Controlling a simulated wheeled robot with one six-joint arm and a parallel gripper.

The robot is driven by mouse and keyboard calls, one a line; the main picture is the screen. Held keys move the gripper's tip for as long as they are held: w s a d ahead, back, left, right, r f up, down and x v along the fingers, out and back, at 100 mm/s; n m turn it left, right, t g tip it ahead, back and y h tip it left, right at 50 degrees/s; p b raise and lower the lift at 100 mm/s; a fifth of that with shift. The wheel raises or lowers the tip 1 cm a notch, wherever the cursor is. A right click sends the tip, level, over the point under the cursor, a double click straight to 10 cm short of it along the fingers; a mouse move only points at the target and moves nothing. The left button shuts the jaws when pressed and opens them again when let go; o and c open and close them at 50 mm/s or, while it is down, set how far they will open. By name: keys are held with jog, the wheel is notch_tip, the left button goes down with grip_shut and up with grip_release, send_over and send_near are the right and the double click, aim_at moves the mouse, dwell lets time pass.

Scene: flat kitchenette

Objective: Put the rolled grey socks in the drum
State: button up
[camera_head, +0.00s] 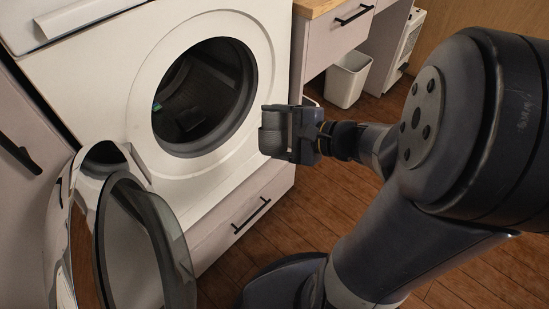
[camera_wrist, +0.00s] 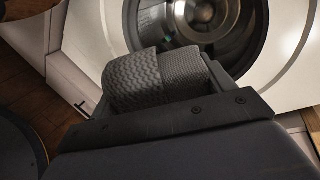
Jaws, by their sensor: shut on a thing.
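The rolled grey socks (camera_wrist: 155,80) are held in my gripper (camera_wrist: 165,95) in the wrist view, with their ribbed knit showing. In the head view my gripper (camera_head: 275,132) is shut on the socks (camera_head: 272,140), in front of and to the right of the washer's round opening. The drum (camera_head: 203,90) is open and dark inside. It also shows in the wrist view (camera_wrist: 200,15), beyond the socks. The socks are outside the drum.
The washer's round glass door (camera_head: 140,245) hangs open at the lower left. A drawer with a black handle (camera_head: 250,215) is below the washer. A white bin (camera_head: 348,80) stands under the counter (camera_head: 315,6) at the right. Wooden floor is clear there.

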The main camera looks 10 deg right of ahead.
jog(key=shift+s+a+f+n+y+b, duration=0.15)
jog(key=shift+s+f+n+b, duration=0.2)
jog(key=shift+f, duration=0.2)
jog(key=shift+s+f+n+y+b, duration=0.15)
jog(key=shift+s+f+n+b, duration=0.15)
jog(key=shift+f, duration=0.25)
jog(key=w+a+f+b, duration=0.1)
jog(key=w+a+f, duration=0.1)
jog(key=w+a, duration=0.5)
jog(key=w+a+f, duration=0.2)
jog(key=w+a, duration=0.6)
jog(key=w, duration=0.7)
jog(key=w+a+f+b, duration=0.1)
jog(key=w+a+f, duration=0.1)
jog(key=w+a, duration=0.6)
jog(key=w, duration=0.3)
jog(key=shift+w+f+b, duration=0.2)
jog(key=shift+w+b, duration=0.1)
jog(key=shift+w, duration=0.1)
jog(key=o, duration=1)
jog(key=shift+d, duration=0.1)
jog(key=v, duration=1)
jog(key=shift+s+d+r+p, duration=0.2)
jog(key=shift+d+p, duration=0.1)
jog(key=shift+p, duration=0.15)
jog(key=shift+a, duration=0.1)
